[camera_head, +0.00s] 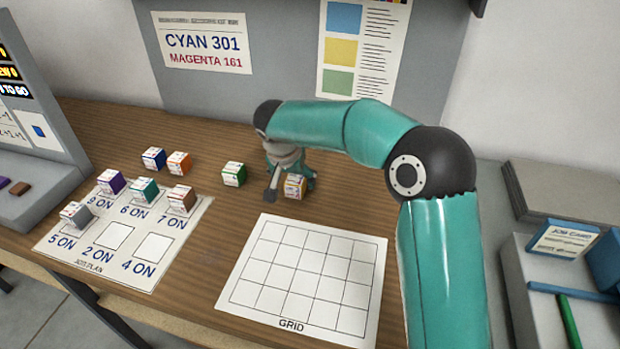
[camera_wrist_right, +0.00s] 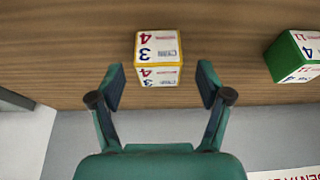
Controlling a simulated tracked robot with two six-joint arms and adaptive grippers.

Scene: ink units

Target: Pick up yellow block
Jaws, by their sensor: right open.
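The yellow block (camera_head: 295,186) stands on the wooden table behind the grid sheet, with white labelled faces and yellow edges. In the right wrist view the yellow block (camera_wrist_right: 158,60) lies just beyond and between the spread fingertips, with a gap on each side. My right gripper (camera_head: 287,186) is open and empty, right at the block in the head view; part of it is hidden by my own arm. The right gripper also shows in the right wrist view (camera_wrist_right: 160,86). My left gripper is in neither view.
A green block (camera_head: 234,174) stands left of the yellow one; it is at the right in the wrist view (camera_wrist_right: 295,56). Blue (camera_head: 154,158) and orange (camera_head: 179,163) blocks stand farther left. Several blocks sit on the job plan sheet (camera_head: 120,268). The grid sheet (camera_head: 305,281) is empty.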

